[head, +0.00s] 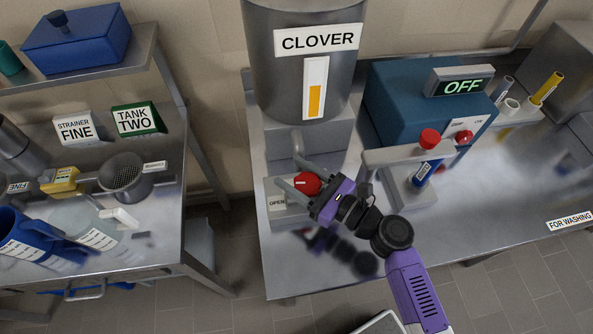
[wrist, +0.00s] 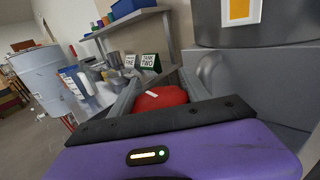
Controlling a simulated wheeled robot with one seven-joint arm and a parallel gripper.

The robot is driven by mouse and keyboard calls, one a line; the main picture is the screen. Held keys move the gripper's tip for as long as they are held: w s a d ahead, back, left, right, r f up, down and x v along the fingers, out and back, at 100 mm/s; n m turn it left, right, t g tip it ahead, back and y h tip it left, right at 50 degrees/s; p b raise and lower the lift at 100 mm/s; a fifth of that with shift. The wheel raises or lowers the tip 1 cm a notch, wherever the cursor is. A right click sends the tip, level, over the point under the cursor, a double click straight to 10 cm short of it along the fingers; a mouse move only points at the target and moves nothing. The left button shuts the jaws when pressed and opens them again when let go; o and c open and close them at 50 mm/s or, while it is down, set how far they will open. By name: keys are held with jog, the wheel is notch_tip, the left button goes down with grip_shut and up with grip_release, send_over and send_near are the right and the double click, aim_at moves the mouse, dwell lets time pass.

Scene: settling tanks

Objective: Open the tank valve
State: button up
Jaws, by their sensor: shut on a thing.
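The tank (head: 305,70) is a grey cylinder labelled CLOVER, with an orange level strip on its front. Its valve has a round red knob (head: 308,183) with a white pointer mark, low in front of the tank. An OPEN label (head: 277,202) is on the block at the knob's left. My gripper (head: 287,171) is shut on the red knob, with one finger on each side. In the wrist view the red knob (wrist: 162,98) sits between the two grey fingers, and its white mark shows. The knob's lower part is hidden by my gripper.
A blue machine (head: 405,105) with an OFF display stands right of the tank. A stand holding a red-capped blue tube (head: 426,165) is close to my arm's right. The left table (head: 160,235) holds a strainer, jugs and label cards, across a floor gap.

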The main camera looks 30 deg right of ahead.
aim_at(319, 190)
jog(key=shift+y, duration=0.3)
jog(key=o, duration=1.4)
jog(key=shift+b+v, duration=0.95)
jog(key=shift+v, duration=2.95)
